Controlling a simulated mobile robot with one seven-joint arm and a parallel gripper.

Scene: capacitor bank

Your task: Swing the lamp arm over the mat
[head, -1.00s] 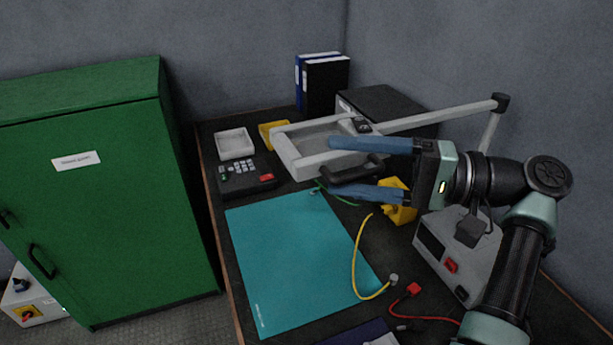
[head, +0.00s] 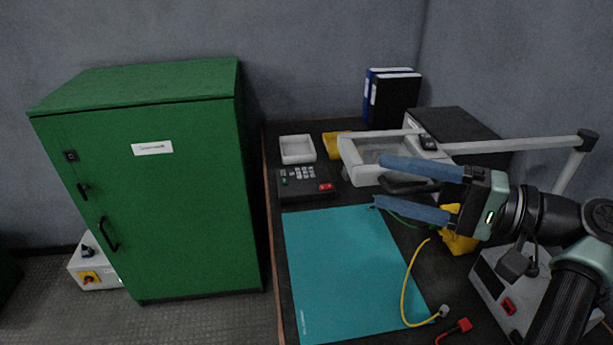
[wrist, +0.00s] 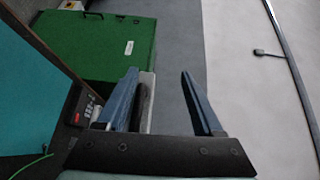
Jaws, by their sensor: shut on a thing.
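The lamp is a white rectangular frame head (head: 362,174) on a pale arm (head: 515,146) that runs right to a post (head: 570,172). In the head view the lamp head shows beyond the far edge of the teal mat (head: 345,275), beside the back right of it. My gripper (head: 380,182) comes in from the right, its blue fingers either side of the lamp's black handle (head: 408,187), and is shut on it. In the wrist view the handle (wrist: 139,105) shows between the fingers (wrist: 158,72), close against the left one. The lamp head partly hides behind my upper finger.
A keypad box (head: 303,184), white tray (head: 297,149) and yellow tray (head: 333,143) stand at the back left. Binders (head: 392,98) and a dark-topped case (head: 455,130) stand behind. A green cabinet (head: 170,190) stands left of the bench.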

